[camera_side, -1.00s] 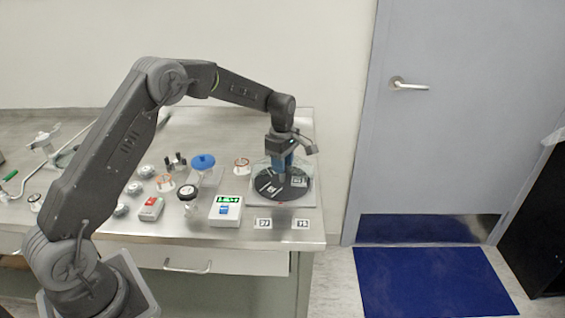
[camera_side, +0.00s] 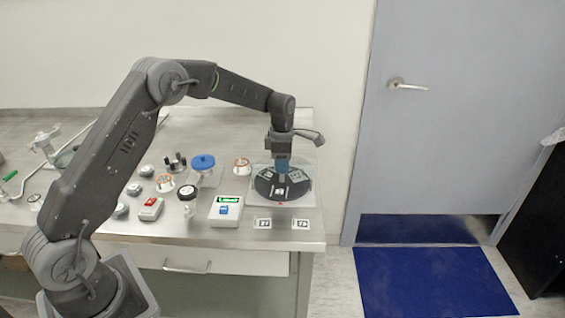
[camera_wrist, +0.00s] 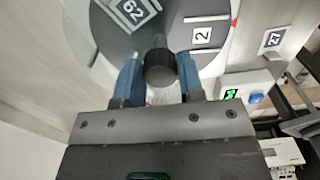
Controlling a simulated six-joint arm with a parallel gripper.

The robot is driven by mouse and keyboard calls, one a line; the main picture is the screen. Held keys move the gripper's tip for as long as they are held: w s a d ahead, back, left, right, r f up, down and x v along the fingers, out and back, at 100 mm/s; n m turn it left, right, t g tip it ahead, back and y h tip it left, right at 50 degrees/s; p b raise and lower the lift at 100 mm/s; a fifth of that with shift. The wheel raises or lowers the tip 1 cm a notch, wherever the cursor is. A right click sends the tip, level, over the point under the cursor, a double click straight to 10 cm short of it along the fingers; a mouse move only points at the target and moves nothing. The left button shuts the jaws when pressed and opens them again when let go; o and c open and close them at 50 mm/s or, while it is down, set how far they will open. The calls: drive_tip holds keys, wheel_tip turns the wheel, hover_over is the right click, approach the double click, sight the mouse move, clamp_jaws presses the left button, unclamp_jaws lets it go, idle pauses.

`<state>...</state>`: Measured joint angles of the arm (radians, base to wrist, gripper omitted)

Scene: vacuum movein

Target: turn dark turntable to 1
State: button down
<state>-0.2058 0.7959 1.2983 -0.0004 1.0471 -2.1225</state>
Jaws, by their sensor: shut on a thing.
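The dark turntable (camera_side: 262,188) is a round disc on a clear square base at the right end of the bench. It also shows in the wrist view (camera_wrist: 106,42). White labels lie on the disc. One reads "2" (camera_wrist: 202,34) and lies near a small red mark (camera_wrist: 234,22) at the disc's edge; in the side view a label faces that red mark (camera_side: 280,203) at the front. A card reading "62" (camera_wrist: 132,10) lies on the disc too. My gripper (camera_wrist: 160,79) points down over the middle, its blue fingers shut on the dark centre knob (camera_wrist: 159,62).
A white box with a green display (camera_side: 226,210) stands left of the turntable. Small number cards (camera_side: 263,223) lie in front.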

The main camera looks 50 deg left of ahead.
drive_tip(key=shift+a+r+n, duration=0.1)
drive_tip(key=shift+n, duration=4.8)
drive_tip(key=c, duration=0.7)
unclamp_jaws()
drive_tip(key=shift+c, duration=0.2)
wheel_tip(320, 180, up, 14)
